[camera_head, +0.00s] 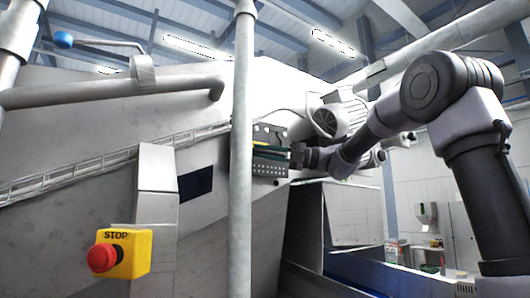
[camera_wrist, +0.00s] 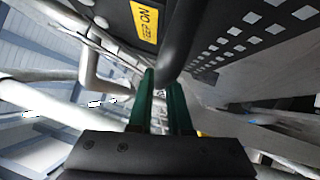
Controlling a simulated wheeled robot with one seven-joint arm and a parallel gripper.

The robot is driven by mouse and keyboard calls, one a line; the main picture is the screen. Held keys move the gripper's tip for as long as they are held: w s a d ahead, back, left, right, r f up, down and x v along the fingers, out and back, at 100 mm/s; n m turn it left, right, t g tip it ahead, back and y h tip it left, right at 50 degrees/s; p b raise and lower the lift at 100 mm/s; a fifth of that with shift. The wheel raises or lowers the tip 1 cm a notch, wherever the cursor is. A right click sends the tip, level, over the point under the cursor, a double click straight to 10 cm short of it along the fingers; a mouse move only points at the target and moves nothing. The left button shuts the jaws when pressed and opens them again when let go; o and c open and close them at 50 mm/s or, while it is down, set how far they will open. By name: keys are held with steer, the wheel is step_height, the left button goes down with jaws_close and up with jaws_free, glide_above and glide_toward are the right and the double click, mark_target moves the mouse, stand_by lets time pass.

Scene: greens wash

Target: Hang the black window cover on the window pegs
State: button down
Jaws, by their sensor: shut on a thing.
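The black window cover (camera_head: 270,167) is by the sloping face of the grey machine, just right of the vertical pole, in the head view. It has rows of small holes. In the wrist view, the cover (camera_wrist: 205,22) fills the top, with a yellow label and a dark bar-like handle (camera_wrist: 178,40). My gripper (camera_wrist: 163,76) has green fingers closed on this handle; it also shows in the head view (camera_head: 284,150), reaching in from the right. I cannot make out the window pegs, or whether the cover touches them.
A vertical pole (camera_head: 241,120) stands close left of the cover. A dark rectangular opening (camera_head: 196,184) is in the machine face left of the pole. A motor (camera_head: 338,116) sits behind my forearm. A yellow stop box (camera_head: 126,252) is at lower left.

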mark_target(260, 168)
steer(key=shift+w+a, duration=0.4)
steer(key=shift+w, duration=0.1)
steer(key=shift+w, duration=0.15)
steer(key=shift+f, duration=0.35)
stand_by(0.4)
steer(key=shift+f, duration=1.1)
steer(key=shift+f, duration=0.1)
steer(key=shift+a+f, duration=0.1)
steer(key=shift+f, duration=0.6)
steer(key=shift+f, duration=0.1)
steer(key=c, duration=0.8)
jaws_free()
steer(key=shift+o, duration=0.2)
